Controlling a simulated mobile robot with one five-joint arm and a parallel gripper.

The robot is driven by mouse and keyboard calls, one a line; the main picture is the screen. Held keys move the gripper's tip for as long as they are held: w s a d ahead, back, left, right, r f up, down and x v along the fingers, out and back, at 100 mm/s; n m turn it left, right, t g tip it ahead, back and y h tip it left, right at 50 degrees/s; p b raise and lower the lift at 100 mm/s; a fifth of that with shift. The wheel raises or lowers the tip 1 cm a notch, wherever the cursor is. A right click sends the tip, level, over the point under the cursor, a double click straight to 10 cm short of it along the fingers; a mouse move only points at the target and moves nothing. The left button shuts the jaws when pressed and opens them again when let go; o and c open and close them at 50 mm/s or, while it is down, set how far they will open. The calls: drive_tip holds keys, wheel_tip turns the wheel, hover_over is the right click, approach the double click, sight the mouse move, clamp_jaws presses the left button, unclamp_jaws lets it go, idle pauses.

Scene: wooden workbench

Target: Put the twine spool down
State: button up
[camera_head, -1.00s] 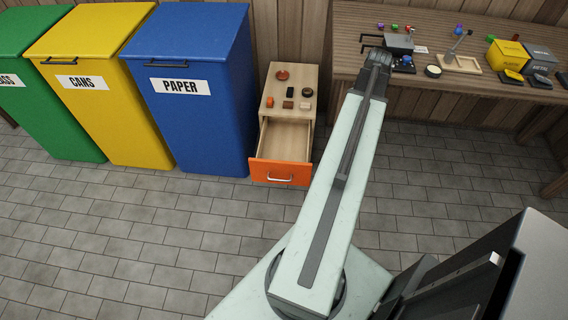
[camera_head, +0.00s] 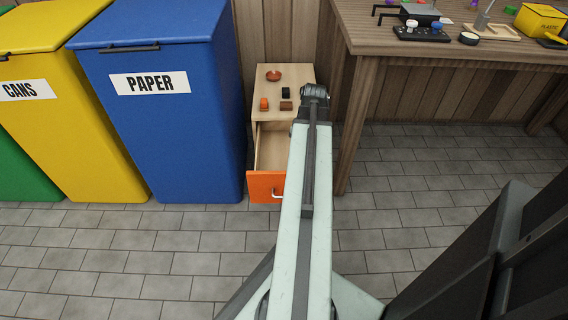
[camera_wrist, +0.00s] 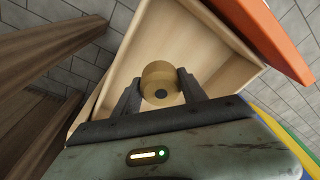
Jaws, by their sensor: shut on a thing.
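The twine spool (camera_wrist: 158,79) is a tan cylinder with a dark hole in its end, seen in the wrist view. My gripper (camera_wrist: 158,90) is shut on it, one dark finger on each side. Behind the spool in that view is the open, empty-looking drawer (camera_wrist: 200,50); how high the spool is above its floor I cannot tell. In the head view the drawer (camera_head: 272,150) sticks out of a small wooden cabinet (camera_head: 290,75), with an orange front (camera_head: 264,187).
On the cabinet top are a reddish dish (camera_head: 273,75), an orange block (camera_head: 264,103), a brown block (camera_head: 286,105) and a black item (camera_head: 286,93). A blue PAPER bin (camera_head: 165,120) stands left of it. The workbench (camera_head: 400,55) stands to the right, its leg near my arm.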

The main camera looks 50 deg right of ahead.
wheel_tip(320, 180, down, 10)
drive_tip(key=b, duration=1)
drive_tip(key=shift+s+d+f, duration=0.1)
drive_tip(key=shift+f, duration=0.05)
drive_tip(key=shift+r, duration=0.25)
drive_tip(key=shift+f, duration=0.25)
drive_tip(key=o, duration=1.5)
drive_tip(key=shift+r, duration=0.1)
drive_tip(key=r+p, duration=0.4)
drive_tip(key=s+r+p, duration=0.1)
drive_tip(key=r+p, duration=0.7)
drive_tip(key=shift+s+r, duration=0.2)
drive_tip(key=shift+s, duration=0.2)
drive_tip(key=shift+f, duration=0.1)
